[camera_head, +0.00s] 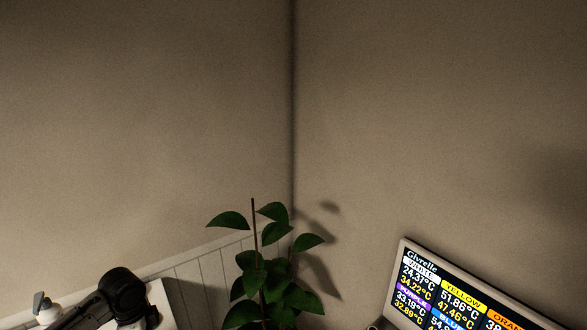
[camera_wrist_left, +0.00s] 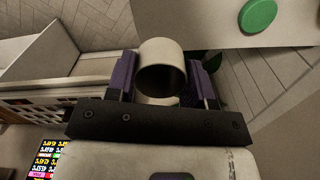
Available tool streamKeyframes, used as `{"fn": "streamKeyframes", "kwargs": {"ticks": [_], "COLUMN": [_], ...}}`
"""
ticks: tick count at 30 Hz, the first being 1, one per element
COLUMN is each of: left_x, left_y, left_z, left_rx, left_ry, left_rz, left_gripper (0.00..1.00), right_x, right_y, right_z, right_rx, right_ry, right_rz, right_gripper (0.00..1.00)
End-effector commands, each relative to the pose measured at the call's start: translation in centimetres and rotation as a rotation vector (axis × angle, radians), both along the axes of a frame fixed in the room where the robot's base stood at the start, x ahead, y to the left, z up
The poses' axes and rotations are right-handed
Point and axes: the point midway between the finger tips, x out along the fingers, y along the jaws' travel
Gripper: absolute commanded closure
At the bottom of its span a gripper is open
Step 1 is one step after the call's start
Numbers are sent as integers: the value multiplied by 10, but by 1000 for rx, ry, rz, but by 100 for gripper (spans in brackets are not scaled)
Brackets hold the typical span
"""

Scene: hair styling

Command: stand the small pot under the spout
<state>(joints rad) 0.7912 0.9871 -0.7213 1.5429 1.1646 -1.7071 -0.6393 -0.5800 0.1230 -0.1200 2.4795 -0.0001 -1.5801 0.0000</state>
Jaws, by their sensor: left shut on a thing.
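In the left wrist view, a small cream round pot (camera_wrist_left: 160,52) sits between the purple-padded fingers of my left gripper (camera_wrist_left: 168,76). The gripper is shut on it. The pot's dark open mouth faces the camera. I cannot make out a spout in either view. In the head view, a dark part of my left arm (camera_head: 122,290) shows at the lower left; the pot does not show there. My right gripper is in neither view.
A cream panel with a green round button (camera_wrist_left: 258,15) is close beyond the pot. A screen with coloured temperature readings (camera_head: 452,300) stands at the lower right. A leafy plant (camera_head: 262,285) stands in the corner, and a pump bottle (camera_head: 46,313) at the lower left.

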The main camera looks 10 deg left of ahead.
Motion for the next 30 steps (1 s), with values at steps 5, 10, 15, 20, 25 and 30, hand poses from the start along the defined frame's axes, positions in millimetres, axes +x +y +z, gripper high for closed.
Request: {"fn": "streamKeyframes", "kwargs": {"ticks": [5, 10, 15, 20, 25, 30], "left_x": [-2, -6, -14, -29, -55, -94], "left_y": [-1, -12, -32, -61, -106, -169], "left_z": [0, 4, 7, 6, 4, 13], "left_rx": [0, -1, -1, 1, -2, -6], "left_ry": [0, -1, 1, 0, 0, -3], "left_rz": [343, 649, 923, 1143, 1322, 1361], "left_gripper": [74, 74, 74, 74, 74, 74], "right_x": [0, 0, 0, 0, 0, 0], "right_y": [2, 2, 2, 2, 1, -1], "right_z": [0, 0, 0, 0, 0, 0], "right_rx": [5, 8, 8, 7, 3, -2], "right_ry": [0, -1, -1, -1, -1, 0], "right_rz": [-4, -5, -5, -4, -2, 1], "right_gripper": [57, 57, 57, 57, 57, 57]}}
